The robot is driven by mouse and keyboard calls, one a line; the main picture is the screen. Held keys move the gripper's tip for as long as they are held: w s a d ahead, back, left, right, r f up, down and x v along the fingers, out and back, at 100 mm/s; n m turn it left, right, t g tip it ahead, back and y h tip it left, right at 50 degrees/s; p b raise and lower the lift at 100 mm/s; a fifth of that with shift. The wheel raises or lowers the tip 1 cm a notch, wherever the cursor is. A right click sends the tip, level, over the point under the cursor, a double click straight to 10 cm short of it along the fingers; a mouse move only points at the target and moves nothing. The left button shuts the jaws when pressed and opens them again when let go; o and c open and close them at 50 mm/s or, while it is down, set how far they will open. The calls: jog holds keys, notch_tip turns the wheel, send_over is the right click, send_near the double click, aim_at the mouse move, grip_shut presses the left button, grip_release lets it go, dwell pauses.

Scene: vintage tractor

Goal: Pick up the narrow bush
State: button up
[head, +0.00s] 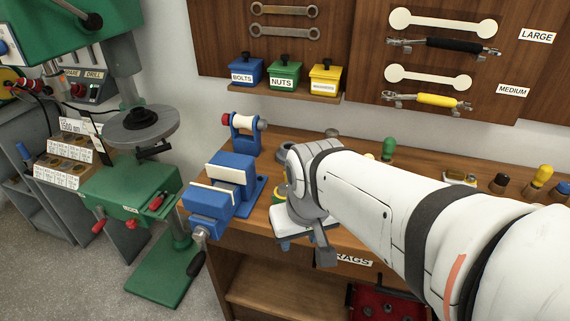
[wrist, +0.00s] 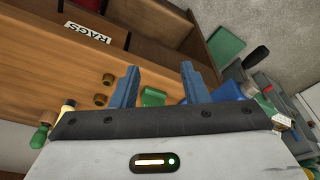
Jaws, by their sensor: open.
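My gripper (wrist: 160,84) is open, with its two blue fingers apart and nothing seen between them except a green object (wrist: 152,97) beyond. Two small brown-bronze round pieces that look like bushes stand on the wooden bench, left of the left finger in the wrist view: one (wrist: 108,79) and another (wrist: 100,99) close by. I cannot tell for sure which is the narrow one. Neither touches the fingers. In the head view my gripper (head: 292,238) is over the bench's front edge, and my arm hides the bench behind it.
A blue vise (head: 221,189) is mounted just left of my gripper. A blue stand with a white roller (head: 246,134) is behind it. Blue, green and yellow bins (head: 324,77) sit on a wall shelf. Several coloured-handled tools (head: 541,178) stand at the right. A green drill press (head: 128,185) is at the left.

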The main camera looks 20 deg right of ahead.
jog(key=shift+o, duration=0.7)
jog(key=shift+w+d+r+m, duration=0.1)
jog(key=shift+w+d+m, duration=0.1)
jog(key=shift+w+m, duration=0.15)
jog(key=w+d+f+m+g+p, duration=0.1)
jog(key=w+d+m+p, duration=0.1)
jog(key=w+d+m, duration=0.1)
jog(key=w+d+f+m+p, duration=0.1)
jog(key=w+d+m, duration=0.3)
jog(key=d+m, duration=0.1)
jog(key=w+d+f+m+g+p, duration=0.1)
jog(key=w+d+m+p, duration=0.1)
jog(key=w+d+m, duration=0.2)
jog(key=shift+w+d+f+m+g+p, duration=0.25)
jog(key=shift+m+g+p, duration=0.1)
jog(key=shift+m, duration=0.3)
jog(key=shift+d+f, duration=0.2)
jog(key=shift+d, duration=0.05)
jog(key=shift+w+d+f+m, duration=0.1)
jog(key=shift+f+m, duration=0.2)
jog(key=shift+f, duration=0.1)
jog(key=f, duration=0.4)
jog(key=f+p, duration=0.1)
jog(key=f, duration=0.2)
jog(key=shift+w+a, duration=0.1)
jog(key=shift+a, duration=0.25)
grip_shut()
